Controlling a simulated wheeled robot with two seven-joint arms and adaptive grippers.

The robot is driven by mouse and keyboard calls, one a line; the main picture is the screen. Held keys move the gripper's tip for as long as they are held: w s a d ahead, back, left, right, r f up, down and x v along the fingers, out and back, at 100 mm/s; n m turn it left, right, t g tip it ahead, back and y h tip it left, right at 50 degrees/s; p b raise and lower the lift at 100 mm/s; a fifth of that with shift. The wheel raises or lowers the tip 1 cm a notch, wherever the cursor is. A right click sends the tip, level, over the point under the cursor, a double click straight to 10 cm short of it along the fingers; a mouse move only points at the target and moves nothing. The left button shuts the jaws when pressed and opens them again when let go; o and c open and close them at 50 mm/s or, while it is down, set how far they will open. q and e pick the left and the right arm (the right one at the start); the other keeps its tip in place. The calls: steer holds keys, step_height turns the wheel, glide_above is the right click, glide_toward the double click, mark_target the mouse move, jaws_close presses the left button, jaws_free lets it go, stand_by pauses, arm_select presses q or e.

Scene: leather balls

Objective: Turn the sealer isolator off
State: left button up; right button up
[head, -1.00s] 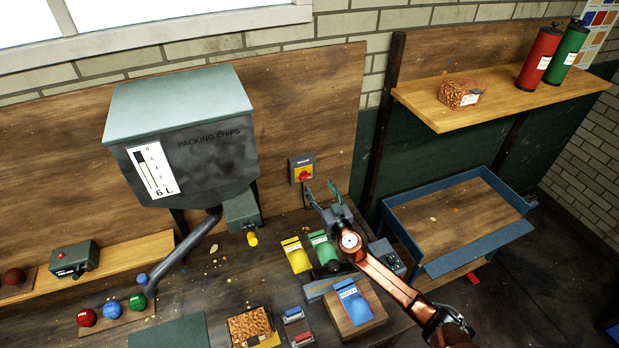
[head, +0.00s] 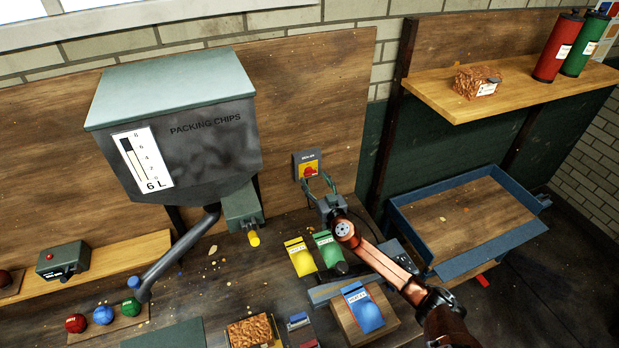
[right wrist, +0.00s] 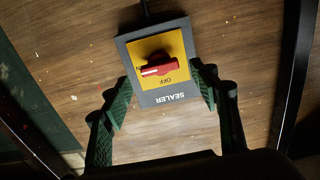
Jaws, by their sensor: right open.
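The sealer isolator is a grey box (head: 301,157) with a yellow plate and a red rotary knob (head: 309,171), fixed on the wooden back board. In the right wrist view the isolator (right wrist: 180,98) appears upside down, with "SEALER" and "OFF" readable. Its red knob (right wrist: 157,69) lies nearly crosswise, its white mark at the left end; "OFF" is printed below the knob in the picture. My right gripper (head: 320,186) is open and empty just in front of the isolator. In the wrist view its green fingers (right wrist: 164,88) stand either side of the box's lower part. My left gripper is out of view.
The packing chips hopper (head: 190,140) hangs left of the isolator. Yellow (head: 299,256) and green (head: 328,248) packets, a blue packet (head: 362,307) and a blue-rimmed tray table (head: 480,255) lie below and right. A shelf (head: 500,95) holds red and green cylinders.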

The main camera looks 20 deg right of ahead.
mark_target(311, 174)
steer(key=shift+w+d, duration=0.15)
steer(key=shift+w, duration=1.45)
steer(key=c, duration=1.1)
steer(key=shift+a, duration=0.2)
steer(key=shift+c, duration=0.3)
steer(key=shift+b, duration=0.35)
